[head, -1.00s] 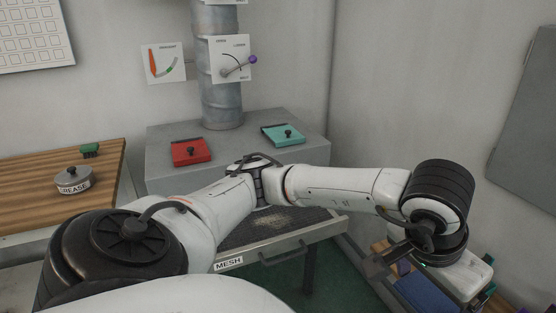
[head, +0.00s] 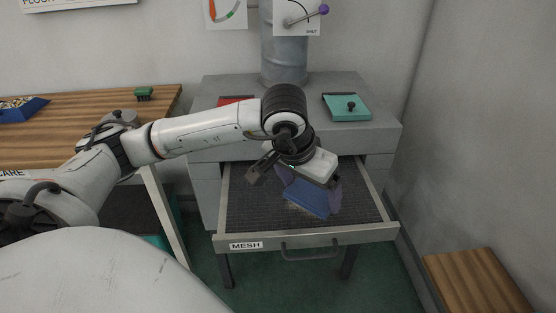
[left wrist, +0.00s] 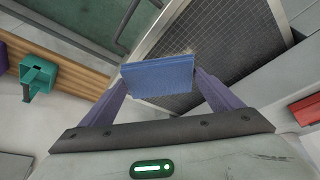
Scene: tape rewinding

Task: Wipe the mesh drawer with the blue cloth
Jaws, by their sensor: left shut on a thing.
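The open mesh drawer (head: 245,205) has a dark mesh bottom and a front rim with a "MESH" label and a handle. My left gripper (head: 308,190) is over the middle of the drawer, shut on the folded blue cloth (head: 306,202). In the left wrist view, the blue cloth (left wrist: 158,78) is pinched between the two purple fingers, with the mesh beyond it. A pale brownish patch shows beside the cloth. I cannot tell whether the cloth touches the mesh. My right gripper is not in view.
The grey cabinet (head: 385,112) behind the drawer carries a teal box (head: 347,107) and a partly hidden red box (head: 236,100). A wooden bench (head: 60,133) with a green brush (head: 143,93) stands left. A wooden surface (head: 475,280) is at lower right.

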